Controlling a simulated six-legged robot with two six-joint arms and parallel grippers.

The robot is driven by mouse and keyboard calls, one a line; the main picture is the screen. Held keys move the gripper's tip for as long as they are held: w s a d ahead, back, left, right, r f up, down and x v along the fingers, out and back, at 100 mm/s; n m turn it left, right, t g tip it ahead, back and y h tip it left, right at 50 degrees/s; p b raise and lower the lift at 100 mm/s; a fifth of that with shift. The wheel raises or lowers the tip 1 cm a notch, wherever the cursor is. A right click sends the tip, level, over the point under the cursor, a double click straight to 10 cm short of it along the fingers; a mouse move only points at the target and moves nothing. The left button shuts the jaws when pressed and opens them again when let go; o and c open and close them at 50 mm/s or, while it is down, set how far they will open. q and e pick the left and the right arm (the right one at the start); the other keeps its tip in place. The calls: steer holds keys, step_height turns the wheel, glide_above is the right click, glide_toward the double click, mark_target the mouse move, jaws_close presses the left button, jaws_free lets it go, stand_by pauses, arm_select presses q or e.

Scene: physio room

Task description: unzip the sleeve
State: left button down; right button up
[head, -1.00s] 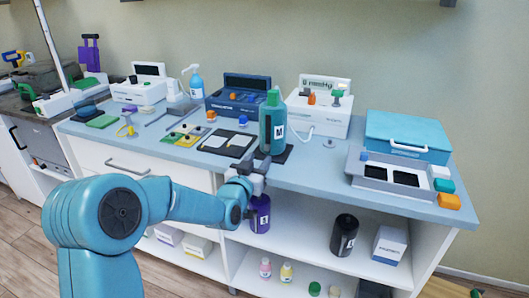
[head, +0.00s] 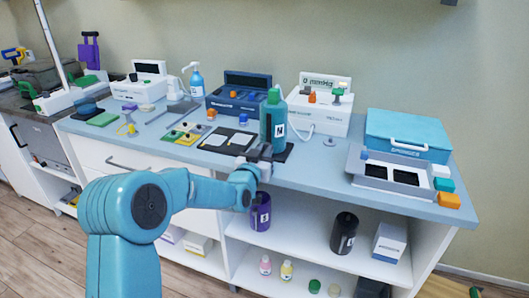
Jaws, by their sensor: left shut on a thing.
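The sleeve (head: 273,112) appears to be the upright teal cover with a white letter label, below a green cap (head: 274,94). It stands on a dark mat (head: 284,154) near the front edge of the worktop. My left gripper (head: 263,157) is at the lower front left of the sleeve and is shut on part of it. The fingers hide the part between them. I cannot make out the zip or its pull, nor how far it is open. My right gripper is not in view.
A tray with black pads (head: 359,184) and a teal case (head: 408,135) stand to the right. A dark blue box (head: 240,92) and a white box (head: 321,110) stand behind. The worktop (head: 318,171) is clear just right of the mat. Open shelves with bottles are below.

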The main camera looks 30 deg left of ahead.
mark_target(269, 119)
arm_select(q)
step_height(269, 119, up, 9)
steer(key=shift+f+p, duration=0.1)
steer(key=shift+p, duration=0.9)
steer(key=c, duration=1.1)
jaws_free()
steer(key=b+v, duration=0.2)
steer(key=v, duration=1.4)
steer(key=shift+s, duration=0.2)
